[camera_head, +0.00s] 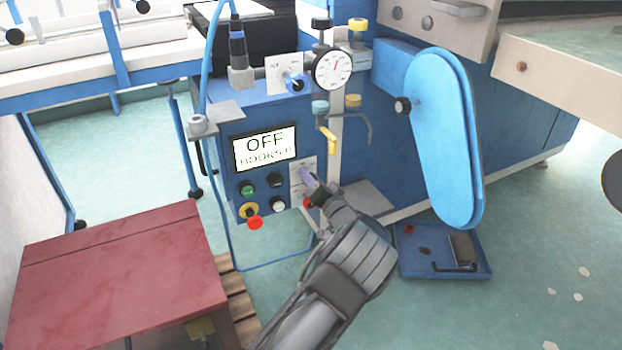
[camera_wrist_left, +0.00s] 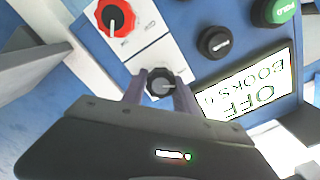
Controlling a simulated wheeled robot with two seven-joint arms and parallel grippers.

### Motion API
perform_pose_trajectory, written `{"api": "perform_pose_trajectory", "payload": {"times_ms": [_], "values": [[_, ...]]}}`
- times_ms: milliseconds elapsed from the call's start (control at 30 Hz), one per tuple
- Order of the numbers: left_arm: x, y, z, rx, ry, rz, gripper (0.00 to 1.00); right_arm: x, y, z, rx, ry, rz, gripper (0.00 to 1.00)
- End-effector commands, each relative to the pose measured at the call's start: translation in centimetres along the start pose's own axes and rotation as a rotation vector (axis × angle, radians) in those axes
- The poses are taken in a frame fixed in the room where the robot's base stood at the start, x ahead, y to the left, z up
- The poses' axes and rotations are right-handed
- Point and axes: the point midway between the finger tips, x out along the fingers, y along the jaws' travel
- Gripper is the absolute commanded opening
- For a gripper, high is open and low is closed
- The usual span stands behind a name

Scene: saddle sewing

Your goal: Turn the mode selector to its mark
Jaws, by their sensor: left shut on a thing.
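The mode selector, a small dark round knob with a pale pointer line (camera_wrist_left: 160,84), sits on a white labelled plate on the blue control box. My left gripper (camera_wrist_left: 160,92) is shut on this knob, one finger on each side. The plate's small lettering is too blurred to read. The screen (camera_head: 265,148) reads OFF with a BOOKS line under it. My right gripper is not in view.
A red knob (camera_wrist_left: 113,17) is close beside the selector. Green (camera_head: 247,189), black (camera_head: 275,180), white (camera_head: 278,205) and red (camera_head: 255,222) buttons stand left of my gripper. A yellow lever (camera_head: 327,140) and a gauge (camera_head: 333,68) are above. A red-topped table (camera_head: 120,265) stands at left.

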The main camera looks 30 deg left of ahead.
Motion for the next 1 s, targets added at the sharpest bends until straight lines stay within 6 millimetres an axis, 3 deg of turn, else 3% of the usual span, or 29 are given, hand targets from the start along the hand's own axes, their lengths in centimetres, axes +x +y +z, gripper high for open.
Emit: {"api": "perform_pose_trajectory", "payload": {"times_ms": [467,1000], "values": [[0.0,0.1,0.0,0.184,0.000,0.001,0.00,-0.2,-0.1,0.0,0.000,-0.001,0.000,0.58],[-0.1,0.3,0.1,0.673,-0.001,0.002,0.00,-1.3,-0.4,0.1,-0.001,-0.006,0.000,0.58]]}}
